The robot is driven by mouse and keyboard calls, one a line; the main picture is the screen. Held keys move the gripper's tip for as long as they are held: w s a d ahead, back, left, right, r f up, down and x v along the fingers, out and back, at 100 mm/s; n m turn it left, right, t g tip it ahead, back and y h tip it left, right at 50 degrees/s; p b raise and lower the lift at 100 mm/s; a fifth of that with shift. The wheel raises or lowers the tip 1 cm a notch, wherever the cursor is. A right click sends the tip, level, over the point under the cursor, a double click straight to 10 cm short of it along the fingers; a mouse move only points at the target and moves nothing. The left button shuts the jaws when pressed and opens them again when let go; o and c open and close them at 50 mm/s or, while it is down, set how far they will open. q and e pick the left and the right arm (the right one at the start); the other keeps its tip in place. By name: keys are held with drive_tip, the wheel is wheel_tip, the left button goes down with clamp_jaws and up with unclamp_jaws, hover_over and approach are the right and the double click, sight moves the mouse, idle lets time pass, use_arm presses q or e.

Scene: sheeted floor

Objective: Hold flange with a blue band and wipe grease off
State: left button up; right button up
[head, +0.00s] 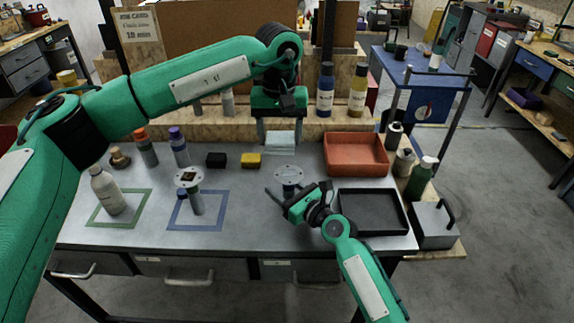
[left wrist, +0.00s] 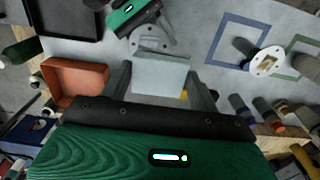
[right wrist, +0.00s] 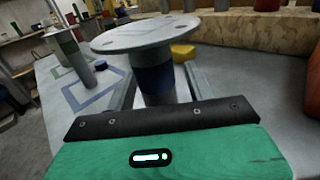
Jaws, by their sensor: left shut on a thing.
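A grey flange with a round disc on top (head: 289,174) stands on the table right of centre. The right wrist view shows its dark blue band (right wrist: 154,82) on the stem below the disc (right wrist: 145,33). My right gripper (head: 283,199) has its fingers apart on either side of the banded stem, with a gap visible at the left finger. My left gripper (head: 281,140) is shut on a pale cloth (left wrist: 160,75), held behind the flange. A second flange (head: 188,177) stands in the blue outline, with a brown patch on its disc.
A red tray (head: 388,155) and a black tray (head: 345,212) lie to the right. A white bottle (head: 106,191) stands in the green outline. A black block (head: 216,160) and a yellow block (head: 251,160) lie behind. Several bottles line the table's back and right.

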drive_tip(key=v, duration=1.2)
